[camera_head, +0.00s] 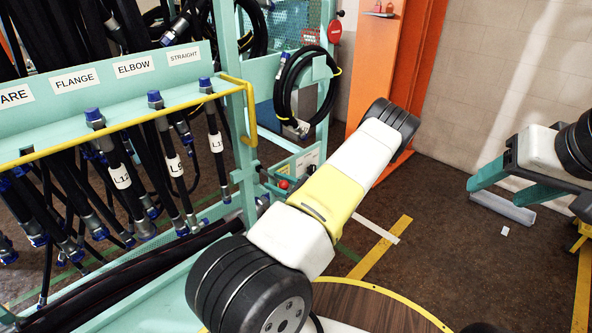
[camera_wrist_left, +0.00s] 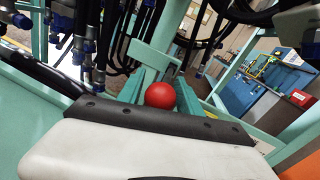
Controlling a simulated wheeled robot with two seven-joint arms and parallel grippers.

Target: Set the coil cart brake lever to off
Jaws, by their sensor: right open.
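The brake lever's red ball knob (camera_head: 283,184) shows at the near end of the teal coil cart, just left of my yellow and white left arm. In the left wrist view the red knob (camera_wrist_left: 160,95) sits between the two teal fingers of my left gripper (camera_wrist_left: 163,92), close to the dark palm edge. Whether the fingers press on it is unclear. In the head view my left gripper (camera_head: 274,181) is small and partly hidden by my arm. The lever shaft is mostly hidden. My right gripper (camera_head: 512,188) is open and empty at the right, away from the cart.
Several black hoses with blue ends (camera_head: 120,175) hang from the rack under a yellow rail (camera_head: 120,125). A coiled hose (camera_head: 308,90) hangs above the knob. An orange post (camera_head: 372,60) stands behind my arm. Dark floor (camera_head: 455,240) is free between my arms.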

